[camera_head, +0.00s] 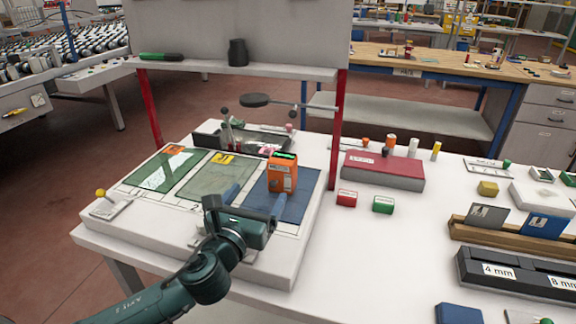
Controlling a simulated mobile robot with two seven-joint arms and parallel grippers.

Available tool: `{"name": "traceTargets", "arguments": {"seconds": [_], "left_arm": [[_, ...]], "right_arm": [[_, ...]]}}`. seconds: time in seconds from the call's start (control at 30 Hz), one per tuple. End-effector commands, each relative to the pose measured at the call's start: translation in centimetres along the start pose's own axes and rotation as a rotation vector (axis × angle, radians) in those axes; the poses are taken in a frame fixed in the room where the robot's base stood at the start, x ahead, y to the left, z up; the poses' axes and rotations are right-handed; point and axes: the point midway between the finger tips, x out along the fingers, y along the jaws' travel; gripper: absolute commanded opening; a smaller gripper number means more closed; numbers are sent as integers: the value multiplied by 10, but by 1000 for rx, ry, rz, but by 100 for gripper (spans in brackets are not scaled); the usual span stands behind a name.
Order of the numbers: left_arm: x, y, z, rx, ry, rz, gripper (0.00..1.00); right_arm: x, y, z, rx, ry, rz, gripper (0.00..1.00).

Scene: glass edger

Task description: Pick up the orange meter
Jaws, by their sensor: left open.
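The orange meter (281,175) is a boxy device with a dark top and a green strip. It stands upright on the blue mat (299,208) at the right of the white work board. My left gripper (253,203) is in front of and a little left of the meter, with blue-grey fingers reaching toward it. One finger overlaps the view just below the meter. The jaws are open, and I cannot tell whether a finger touches the meter. My right gripper is not in view.
Green mats (211,176) lie left of the blue one. A black tray (262,141) sits behind the meter. A red post (337,125) rises on the right, under a white shelf (190,65). Small red (347,198) and green (383,205) blocks stand right. The table front-right of the board is clear.

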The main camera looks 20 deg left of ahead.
Motion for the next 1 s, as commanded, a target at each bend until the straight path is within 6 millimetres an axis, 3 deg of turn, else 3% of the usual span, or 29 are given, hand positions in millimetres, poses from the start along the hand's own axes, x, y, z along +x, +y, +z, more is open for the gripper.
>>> {"name": "traceTargets", "arguments": {"seconds": [0.3,1.0], "left_arm": [[57,-1,1,-4,0,2,84],[126,-8,3,-3,2,0,84]], "right_arm": [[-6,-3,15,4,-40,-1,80],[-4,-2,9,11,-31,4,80]]}}
